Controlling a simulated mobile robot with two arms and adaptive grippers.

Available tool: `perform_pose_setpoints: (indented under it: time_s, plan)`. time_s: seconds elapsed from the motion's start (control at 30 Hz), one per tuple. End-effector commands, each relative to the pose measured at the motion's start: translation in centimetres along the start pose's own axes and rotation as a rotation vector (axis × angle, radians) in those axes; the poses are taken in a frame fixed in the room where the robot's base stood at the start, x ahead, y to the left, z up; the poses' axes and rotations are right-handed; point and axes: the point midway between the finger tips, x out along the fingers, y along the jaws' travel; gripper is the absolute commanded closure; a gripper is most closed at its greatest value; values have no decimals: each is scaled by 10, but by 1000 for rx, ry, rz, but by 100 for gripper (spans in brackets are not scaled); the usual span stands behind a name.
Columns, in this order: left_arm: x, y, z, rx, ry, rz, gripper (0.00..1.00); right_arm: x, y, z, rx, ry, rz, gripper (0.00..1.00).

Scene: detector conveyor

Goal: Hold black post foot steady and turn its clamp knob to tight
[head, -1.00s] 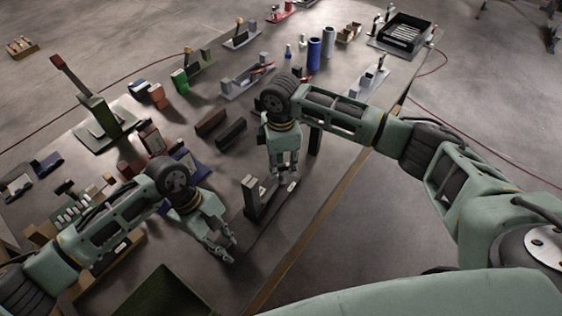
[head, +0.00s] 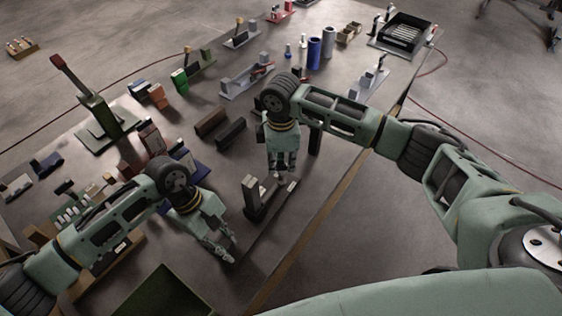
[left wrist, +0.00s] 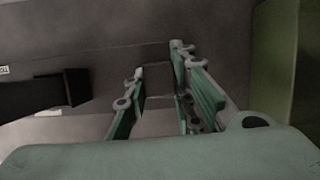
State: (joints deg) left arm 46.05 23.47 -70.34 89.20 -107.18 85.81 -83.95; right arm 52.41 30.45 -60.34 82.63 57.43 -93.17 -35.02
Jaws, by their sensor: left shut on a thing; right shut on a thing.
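The black post foot (head: 252,198) stands near the table's front edge in the head view, with an upright block and a low base reaching right. My right gripper (head: 279,173) comes down over the base's right part, its fingers close together and shut on the foot there. Whether the clamp knob is between the tips is too small to tell. My left gripper (head: 228,252) is lower left of the foot, apart from it.
A green bin (head: 165,292) is below my left gripper. Two dark brown blocks (head: 211,122) stand behind the foot. A green stand with a red-tipped lever (head: 98,110) is at the left. The table's front edge runs close by the foot.

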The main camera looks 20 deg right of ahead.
Motion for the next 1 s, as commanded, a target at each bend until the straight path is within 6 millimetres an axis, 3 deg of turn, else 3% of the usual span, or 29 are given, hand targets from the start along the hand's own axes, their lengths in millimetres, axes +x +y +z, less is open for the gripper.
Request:
perform_pose_setpoints:
  time_s: [0.6, 1.0]
  plan:
    - [0, 0, 2, 4, -2, -1, 100, -1, 0, -1, 487, 3, 0, 100]
    - [0, 0, 2, 3, -3, -1, 100, -1, 1, -1, 676, 3, 2, 100]
